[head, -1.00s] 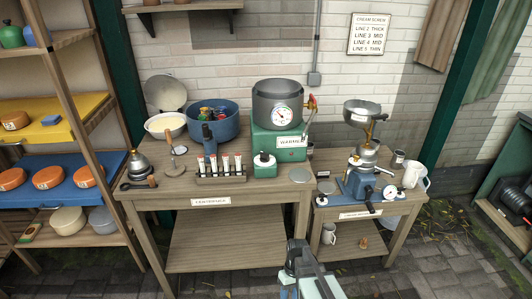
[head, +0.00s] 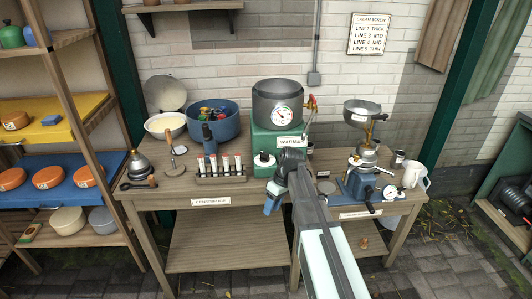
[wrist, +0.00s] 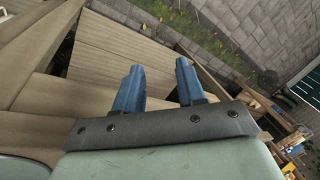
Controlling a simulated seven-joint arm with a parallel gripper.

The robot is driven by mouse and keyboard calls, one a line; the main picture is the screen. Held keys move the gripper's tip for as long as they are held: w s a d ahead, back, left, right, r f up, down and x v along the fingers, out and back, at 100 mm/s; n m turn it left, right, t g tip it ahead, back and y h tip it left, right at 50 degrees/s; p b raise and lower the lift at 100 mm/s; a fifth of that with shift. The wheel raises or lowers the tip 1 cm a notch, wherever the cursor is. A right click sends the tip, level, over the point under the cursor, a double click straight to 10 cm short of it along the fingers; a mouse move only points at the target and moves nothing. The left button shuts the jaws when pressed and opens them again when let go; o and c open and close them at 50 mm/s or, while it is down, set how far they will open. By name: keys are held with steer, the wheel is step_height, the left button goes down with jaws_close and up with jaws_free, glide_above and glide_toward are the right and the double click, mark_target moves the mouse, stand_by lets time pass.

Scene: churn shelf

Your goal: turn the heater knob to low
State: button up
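The heater is a green box (head: 263,140) with a WARMER label (head: 289,141), on the right part of the left bench. A grey pot (head: 278,105) with a round dial stands on it. My arm and wrist cover the lower front of the heater in the head view, and I cannot make out its knob. My gripper (head: 271,205) is in front of the bench's front edge, below the heater, pointing down. In the wrist view its two blue fingers (wrist: 158,80) stand apart with nothing between them.
A rack of small tubes (head: 221,178) is further left. The cream separator (head: 364,150) stands on the lower bench to the right. The floor in front is clear.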

steer(key=w+r+n+t, duration=0.1)
steer(key=w+r, duration=0.4)
steer(key=r, duration=0.6)
steer(key=t, duration=0.3)
glide_toward(265, 153)
steer(key=shift+m, duration=0.3)
steer(key=x, duration=0.9)
steer(key=shift+s, duration=0.15)
steer(key=shift+c, duration=0.2)
jaws_close()
